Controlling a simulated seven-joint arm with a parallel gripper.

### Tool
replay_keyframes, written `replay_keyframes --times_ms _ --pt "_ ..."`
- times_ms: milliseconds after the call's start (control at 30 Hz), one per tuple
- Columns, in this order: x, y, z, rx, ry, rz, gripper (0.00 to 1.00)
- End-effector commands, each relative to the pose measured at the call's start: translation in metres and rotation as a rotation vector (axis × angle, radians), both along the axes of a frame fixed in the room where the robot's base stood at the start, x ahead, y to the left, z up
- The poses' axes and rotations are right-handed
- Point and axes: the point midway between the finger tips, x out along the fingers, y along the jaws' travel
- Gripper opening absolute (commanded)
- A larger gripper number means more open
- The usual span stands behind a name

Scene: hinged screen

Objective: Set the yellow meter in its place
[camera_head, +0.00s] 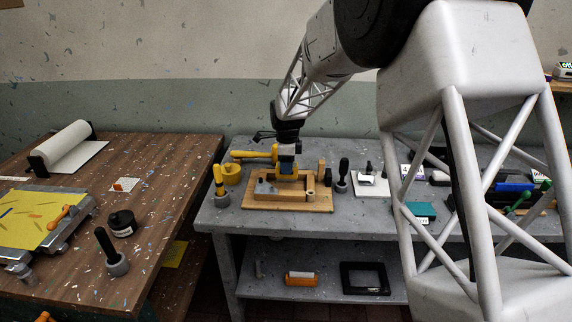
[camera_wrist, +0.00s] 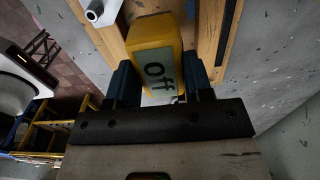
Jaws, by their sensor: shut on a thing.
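The yellow meter (camera_wrist: 153,31) has a grey display reading "Off". It sits between the two blue fingers of my gripper (camera_wrist: 160,78), which is shut on it. In the head view my gripper (camera_head: 287,166) points down over a wooden fixture (camera_head: 262,206) on the grey bench, and a bit of the yellow meter (camera_head: 288,177) shows just below the fingers. Wooden strips of the fixture (camera_wrist: 211,42) run on both sides of the meter in the wrist view. The meter's lower end is hidden, so I cannot tell whether it touches the fixture.
The brown table (camera_head: 160,180) is further left.

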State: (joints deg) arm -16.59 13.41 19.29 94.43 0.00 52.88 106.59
Motion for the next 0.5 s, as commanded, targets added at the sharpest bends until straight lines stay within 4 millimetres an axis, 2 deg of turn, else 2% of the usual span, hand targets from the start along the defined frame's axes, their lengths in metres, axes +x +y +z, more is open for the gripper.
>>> replay_keyframes --times_ms 267,500 --pt "-0.005 -0.034 0.002 0.000 -0.001 -0.003 0.23" --pt "-0.018 -0.084 0.004 0.000 -0.001 -0.003 0.23"
